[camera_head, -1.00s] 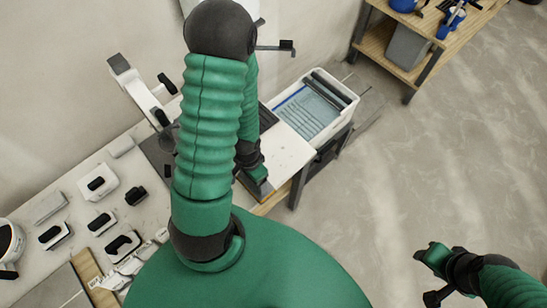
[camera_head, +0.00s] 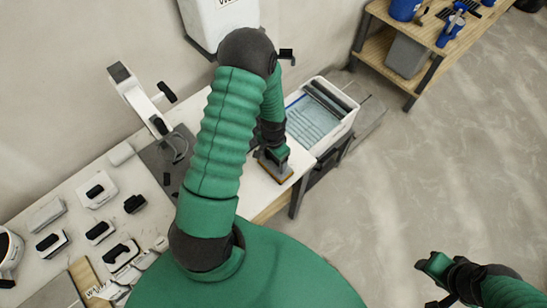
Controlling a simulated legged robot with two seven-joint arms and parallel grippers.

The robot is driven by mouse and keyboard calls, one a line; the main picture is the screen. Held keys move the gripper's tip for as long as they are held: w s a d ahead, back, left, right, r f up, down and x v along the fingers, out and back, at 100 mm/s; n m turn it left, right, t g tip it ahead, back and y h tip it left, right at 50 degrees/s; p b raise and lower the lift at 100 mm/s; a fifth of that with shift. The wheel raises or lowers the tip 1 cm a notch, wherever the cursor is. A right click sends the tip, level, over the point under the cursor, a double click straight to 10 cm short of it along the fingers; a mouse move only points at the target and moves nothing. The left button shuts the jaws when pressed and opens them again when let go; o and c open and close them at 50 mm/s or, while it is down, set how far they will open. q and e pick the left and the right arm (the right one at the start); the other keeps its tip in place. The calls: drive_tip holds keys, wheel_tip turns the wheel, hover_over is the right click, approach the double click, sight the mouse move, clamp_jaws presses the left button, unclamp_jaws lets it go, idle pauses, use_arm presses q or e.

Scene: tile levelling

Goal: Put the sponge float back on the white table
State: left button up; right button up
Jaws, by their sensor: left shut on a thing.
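The sponge float (camera_head: 281,173), a grey block with an orange-brown edge, is at the right end of the white table (camera_head: 262,192). My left gripper (camera_head: 273,158) is shut on it from above, and my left arm hides part of both. I cannot tell whether the float touches the table top or is just above it. My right gripper (camera_head: 432,279) is over the floor at the lower right, away from the table; its jaws do not show clearly.
A white tub (camera_head: 318,113) with rollers stands just past the table's right end. Several white-and-black tools, a dark mat (camera_head: 163,160) and a white-armed device (camera_head: 140,98) occupy the table. A wooden shelf (camera_head: 387,72) stands at the upper right.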

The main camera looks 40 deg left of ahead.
use_arm(q)
drive_tip(key=shift+f, duration=0.1)
drive_tip(key=o, duration=1.8)
drive_tip(key=shift+a, duration=0.15)
wheel_tip(320, 180, up, 12)
drive_tip(key=s+d+r+t, duration=0.1)
drive_tip(key=d+r, duration=0.1)
drive_tip(key=d, duration=0.2)
drive_tip(key=s+d+r+b, duration=0.1)
drive_tip(key=s+d+r, duration=0.1)
drive_tip(key=d, duration=0.3)
drive_tip(key=s+d+r+n+t+b, duration=0.1)
drive_tip(key=d+r, duration=0.1)
drive_tip(key=d, duration=0.3)
drive_tip(key=shift+s+r+t, duration=0.25)
drive_tip(key=shift+s+t, duration=0.05)
drive_tip(key=shift+s, duration=0.1)
